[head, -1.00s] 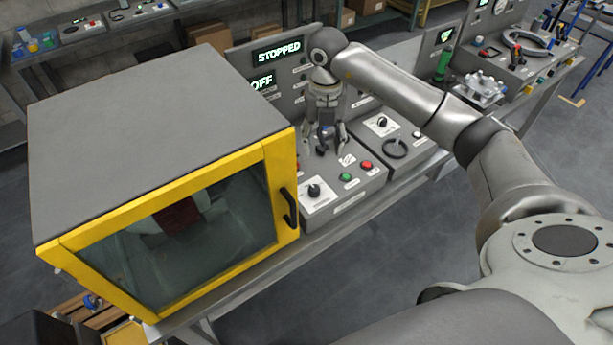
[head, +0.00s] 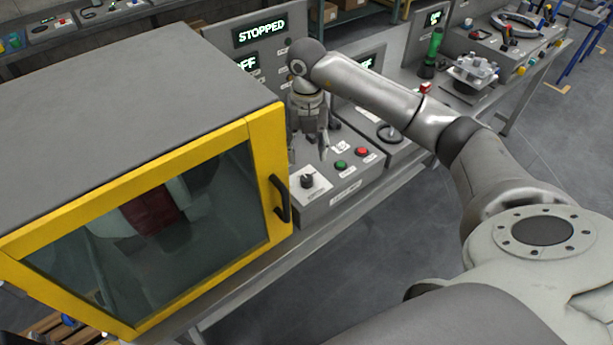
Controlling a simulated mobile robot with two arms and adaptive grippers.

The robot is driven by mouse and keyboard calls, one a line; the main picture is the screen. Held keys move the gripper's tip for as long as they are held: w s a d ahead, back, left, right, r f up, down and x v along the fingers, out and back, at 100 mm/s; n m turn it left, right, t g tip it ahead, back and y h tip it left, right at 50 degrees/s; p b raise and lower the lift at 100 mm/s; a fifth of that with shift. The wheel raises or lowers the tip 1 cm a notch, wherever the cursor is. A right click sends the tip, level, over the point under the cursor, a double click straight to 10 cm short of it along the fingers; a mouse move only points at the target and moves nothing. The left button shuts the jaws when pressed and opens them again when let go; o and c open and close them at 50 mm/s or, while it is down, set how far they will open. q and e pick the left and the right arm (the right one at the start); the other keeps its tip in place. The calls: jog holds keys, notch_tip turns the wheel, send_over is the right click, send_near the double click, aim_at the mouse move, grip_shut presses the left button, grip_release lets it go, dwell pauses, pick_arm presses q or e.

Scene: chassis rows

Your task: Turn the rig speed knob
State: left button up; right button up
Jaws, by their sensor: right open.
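A black knob (head: 307,181) sits on a white plate at the front left of a grey sloped control box (head: 343,184). Its label is too small to read, so I cannot tell if it is the rig speed knob. My right gripper (head: 308,157) points down over the box, just behind and above this knob. Its fingers are apart with nothing between them. The gripper and forearm hide the back part of the box. A display (head: 260,33) behind reads STOPPED. My left gripper is not in view.
A yellow-framed cabinet (head: 255,140) with a dark window and black handle (head: 280,198) stands close left of the box. A green button (head: 340,165) and a red button (head: 362,151) lie right of the knob. More control boxes line the bench to the right.

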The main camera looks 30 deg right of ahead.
aim_at(307, 178)
notch_tip(307, 178, down, 8)
jog(key=shift+f+p, duration=0.25)
jog(key=shift+p, duration=0.9)
jog(key=shift+f, duration=0.6)
